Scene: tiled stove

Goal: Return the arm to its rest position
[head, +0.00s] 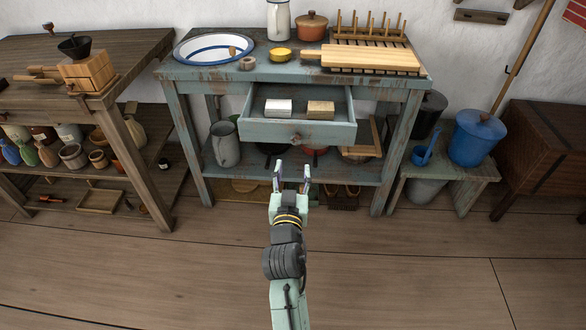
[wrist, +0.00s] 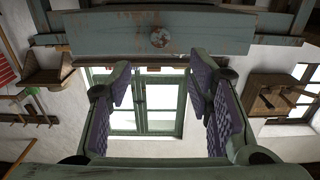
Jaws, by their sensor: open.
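My gripper (head: 292,176) is open and empty. In the head view it is in front of the blue-green washstand (head: 376,94), below its pulled-out drawer (head: 320,132). The drawer holds a white block (head: 278,107) and a tan block (head: 320,108). In the wrist view my two gripper fingers (wrist: 165,105) stand apart with nothing between them. The drawer front (wrist: 200,36) with its round knob (wrist: 160,37) shows beyond the fingers, apart from them.
On the washstand top are a white basin (head: 213,46), a yellow bowl (head: 281,55), a brown pot (head: 311,25) and a wooden board (head: 370,58). A wooden table (head: 130,55) stands left. A blue bucket (head: 476,138) sits on a low bench at right. The floor in front is clear.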

